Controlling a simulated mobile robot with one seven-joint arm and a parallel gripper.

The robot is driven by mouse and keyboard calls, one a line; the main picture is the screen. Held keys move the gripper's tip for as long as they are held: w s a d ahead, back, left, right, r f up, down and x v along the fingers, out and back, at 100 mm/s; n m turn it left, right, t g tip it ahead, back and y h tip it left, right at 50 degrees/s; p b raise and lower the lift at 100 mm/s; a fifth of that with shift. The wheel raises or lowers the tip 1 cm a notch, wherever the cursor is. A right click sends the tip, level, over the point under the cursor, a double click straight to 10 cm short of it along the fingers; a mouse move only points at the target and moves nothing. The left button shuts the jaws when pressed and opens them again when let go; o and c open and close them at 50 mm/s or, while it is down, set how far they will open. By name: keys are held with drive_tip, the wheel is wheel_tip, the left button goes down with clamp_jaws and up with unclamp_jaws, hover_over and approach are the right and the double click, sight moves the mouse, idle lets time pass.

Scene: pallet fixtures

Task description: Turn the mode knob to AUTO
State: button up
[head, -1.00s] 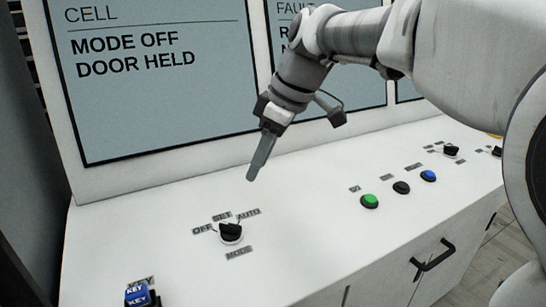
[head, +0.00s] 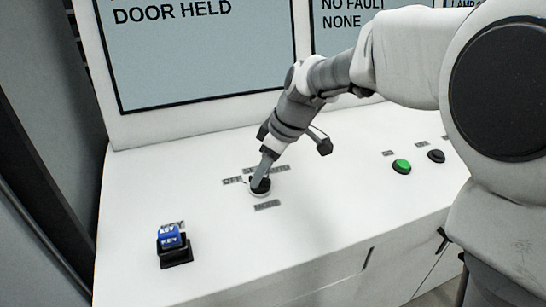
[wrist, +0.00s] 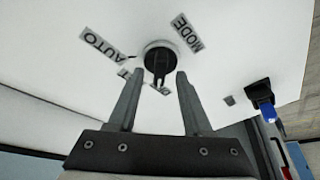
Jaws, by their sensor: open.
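The black mode knob (head: 260,187) stands on its pale round base on the white console, with the OFF label (head: 232,181) at its left and the MODE label (head: 267,205) below it. In the wrist view the knob (wrist: 159,60) has its grip bar running up and down the picture; the AUTO label (wrist: 100,47) is at upper left. My gripper (wrist: 160,74) is open, its fingers to the left and right of the bar's lower end, with a gap on each side. In the head view my gripper (head: 261,180) comes down over the knob and hides part of it and its labels.
A blue KEY tag (head: 172,240) sits in a black holder at the front left. A green button (head: 402,167) and a black button (head: 436,156) are to the right. The upright screen panel (head: 205,60) rises behind; its visible text reads DOOR HELD.

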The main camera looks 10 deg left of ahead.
drive_tip(key=shift+a+f, duration=0.1)
drive_tip(key=shift+f, duration=0.25)
clamp_jaws()
